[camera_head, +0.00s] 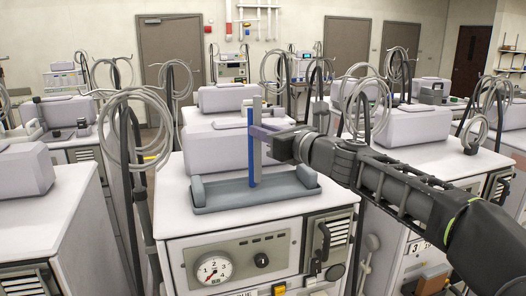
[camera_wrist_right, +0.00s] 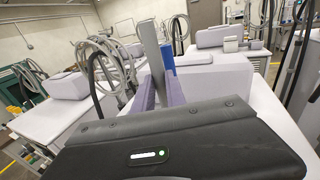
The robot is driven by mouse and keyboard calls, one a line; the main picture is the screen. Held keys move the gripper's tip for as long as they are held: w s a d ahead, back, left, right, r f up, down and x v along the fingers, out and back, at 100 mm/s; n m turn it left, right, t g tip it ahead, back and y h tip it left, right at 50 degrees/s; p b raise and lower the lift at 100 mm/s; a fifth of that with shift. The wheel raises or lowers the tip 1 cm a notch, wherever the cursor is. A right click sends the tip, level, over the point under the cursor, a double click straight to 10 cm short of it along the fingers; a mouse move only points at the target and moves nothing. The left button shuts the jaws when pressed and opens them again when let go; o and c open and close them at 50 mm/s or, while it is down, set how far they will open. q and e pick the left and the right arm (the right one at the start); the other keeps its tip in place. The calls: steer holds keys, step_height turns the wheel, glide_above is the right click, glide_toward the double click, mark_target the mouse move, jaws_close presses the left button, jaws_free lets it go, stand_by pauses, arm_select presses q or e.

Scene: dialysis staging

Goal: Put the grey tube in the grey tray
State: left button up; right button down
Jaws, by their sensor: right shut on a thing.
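A tall, slim grey tube (camera_head: 257,104) stands upright in the jaws of my right gripper (camera_head: 262,131), above the middle of the grey tray. A blue upright strip (camera_head: 251,150) runs along its left side; I cannot tell whether it is part of the tube or a separate piece. The grey tray (camera_head: 235,205) lies on the white machine top. The tube's lower end reaches down to the tray area; contact is unclear. In the right wrist view the grey tube (camera_wrist_right: 150,48) rises between the purple fingers, with the blue strip (camera_wrist_right: 167,57) beside it. My left gripper is out of view.
The tray sits on a white machine (camera_head: 335,195) with a gauge (camera_head: 213,269) on its front. A pale box-shaped unit (camera_head: 215,148) stands behind the tray. Hose coils on dark poles (camera_head: 128,130) rise at the left. More machines stand around.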

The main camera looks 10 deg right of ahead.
mark_target(260, 145)
steer(key=shift+f+b, duration=1.05)
steer(key=shift+f, duration=0.85)
steer(key=shift+f, duration=0.1)
steer(key=c, duration=1.4)
jaws_free()
steer(key=shift+o, duration=0.2)
steer(key=shift+r, duration=0.2)
steer(key=shift+s+d, duration=0.15)
steer(key=shift+s, duration=0.1)
steer(key=v, duration=1.1)
steer(key=shift+s+b, duration=0.25)
steer(key=shift+b, duration=0.2)
